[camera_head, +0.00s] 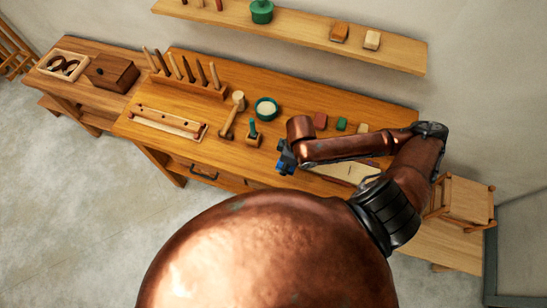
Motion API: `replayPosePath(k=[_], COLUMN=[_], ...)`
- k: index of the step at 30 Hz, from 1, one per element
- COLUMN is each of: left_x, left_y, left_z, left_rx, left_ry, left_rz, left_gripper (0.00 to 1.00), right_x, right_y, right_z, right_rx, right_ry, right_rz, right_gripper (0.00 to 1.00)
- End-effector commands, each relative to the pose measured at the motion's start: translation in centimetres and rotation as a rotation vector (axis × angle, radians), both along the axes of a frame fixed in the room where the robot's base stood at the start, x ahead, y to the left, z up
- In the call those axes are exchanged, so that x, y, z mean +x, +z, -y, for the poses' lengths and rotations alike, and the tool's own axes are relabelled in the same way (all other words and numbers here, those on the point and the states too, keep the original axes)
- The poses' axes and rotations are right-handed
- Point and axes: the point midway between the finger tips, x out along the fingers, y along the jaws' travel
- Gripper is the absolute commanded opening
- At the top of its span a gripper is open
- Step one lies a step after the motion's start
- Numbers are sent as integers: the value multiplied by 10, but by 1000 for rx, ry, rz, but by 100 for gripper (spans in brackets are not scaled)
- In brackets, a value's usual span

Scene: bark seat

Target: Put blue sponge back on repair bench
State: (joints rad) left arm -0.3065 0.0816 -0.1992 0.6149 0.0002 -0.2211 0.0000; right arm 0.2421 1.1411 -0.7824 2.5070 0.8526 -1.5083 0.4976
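The repair bench (240,82) is the long wooden bench in the middle, with tools and small blocks on it. My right arm reaches in from the right across the bench. My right gripper (286,158) is small and dark, near the bench's front edge. A small blue piece, which looks like the blue sponge (284,166), is between its fingers. The fingers are partly hidden by the wrist, and the gap between sponge and bench top is hard to judge. My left gripper is not in view.
Red (320,121), green (341,124) and cream (363,128) blocks lie towards the bench's back right. A mallet (233,114), a green bowl (266,108) and a tool rack (188,82) stand further left. A shelf (300,37) hangs above. A stool (466,201) stands right.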

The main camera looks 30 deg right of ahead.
Motion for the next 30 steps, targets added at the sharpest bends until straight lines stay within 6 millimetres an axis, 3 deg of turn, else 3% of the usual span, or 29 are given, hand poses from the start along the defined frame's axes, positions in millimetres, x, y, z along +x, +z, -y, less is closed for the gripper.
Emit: replayPosePath(k=[1, 12, 15, 24, 30], left_x=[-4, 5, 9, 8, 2], left_y=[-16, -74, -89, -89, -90], left_z=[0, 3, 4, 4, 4], left_rx=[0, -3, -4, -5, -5], left_ry=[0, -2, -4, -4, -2], left_rz=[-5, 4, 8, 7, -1], left_gripper=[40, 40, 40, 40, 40], right_x=[7, 37, 57, 94, 103], right_y=[-9, -22, -31, -71, -81], right_z=[1, 5, 7, 10, 11], right_rx=[-2, -1, 0, 1, 1], right_ry=[0, -3, -6, -7, -5], right_rz=[4, 2, 3, -1, -1], right_gripper=[12, 12, 12, 12, 12])
